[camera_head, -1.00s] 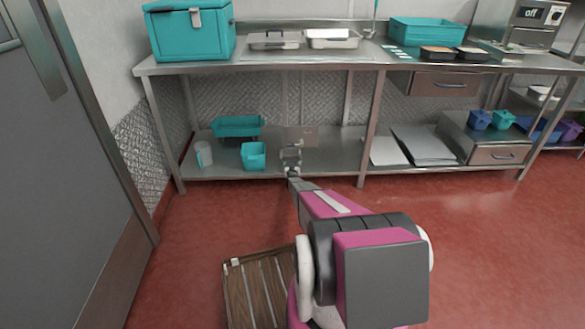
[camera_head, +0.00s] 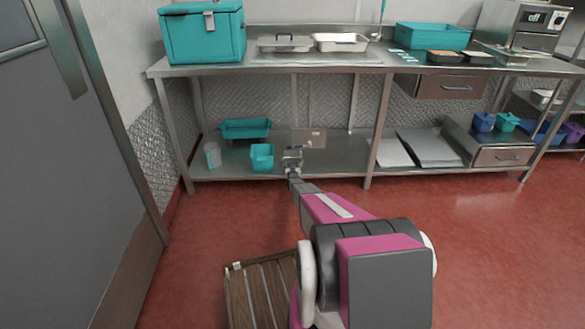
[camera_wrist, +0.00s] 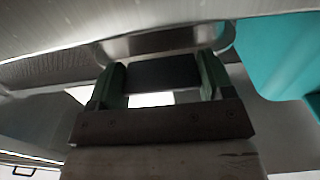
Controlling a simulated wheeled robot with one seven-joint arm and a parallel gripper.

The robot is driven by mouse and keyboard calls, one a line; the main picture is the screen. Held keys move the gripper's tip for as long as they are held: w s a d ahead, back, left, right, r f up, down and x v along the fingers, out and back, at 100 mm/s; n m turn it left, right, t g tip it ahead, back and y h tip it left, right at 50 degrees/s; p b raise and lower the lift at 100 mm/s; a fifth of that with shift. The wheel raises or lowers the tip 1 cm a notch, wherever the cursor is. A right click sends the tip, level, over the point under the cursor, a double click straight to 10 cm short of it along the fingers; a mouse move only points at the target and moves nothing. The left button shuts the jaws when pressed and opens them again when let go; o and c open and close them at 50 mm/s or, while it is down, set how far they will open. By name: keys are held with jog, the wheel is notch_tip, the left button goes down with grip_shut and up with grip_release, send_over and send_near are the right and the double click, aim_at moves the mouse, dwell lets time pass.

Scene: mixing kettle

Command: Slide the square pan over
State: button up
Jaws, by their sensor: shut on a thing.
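My gripper (camera_head: 292,160) is at the lower shelf, just right of a small teal bin (camera_head: 262,156). In the wrist view the two green fingers of my gripper (camera_wrist: 160,72) are spread around a dark span. A shiny metal thing with rounded corners, apparently the square pan (camera_wrist: 165,40), lies right at the fingertips. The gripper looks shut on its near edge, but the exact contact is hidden. The teal bin fills the upper right of the wrist view (camera_wrist: 288,55). In the head view the pan is too small to make out clearly behind my gripper.
A wider teal tray (camera_head: 246,128) and a pale jug (camera_head: 212,154) stand left on the lower shelf (camera_head: 345,160). Table legs stand either side. Metal pans (camera_head: 284,43) are on the tabletop. Pale sheets (camera_head: 428,146) lie to the right.

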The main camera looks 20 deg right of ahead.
jog(key=o, duration=1.1)
jog(key=shift+s, duration=0.1)
jog(key=v, duration=1)
jog(key=shift+s, duration=0.25)
jog(key=shift+a, duration=0.1)
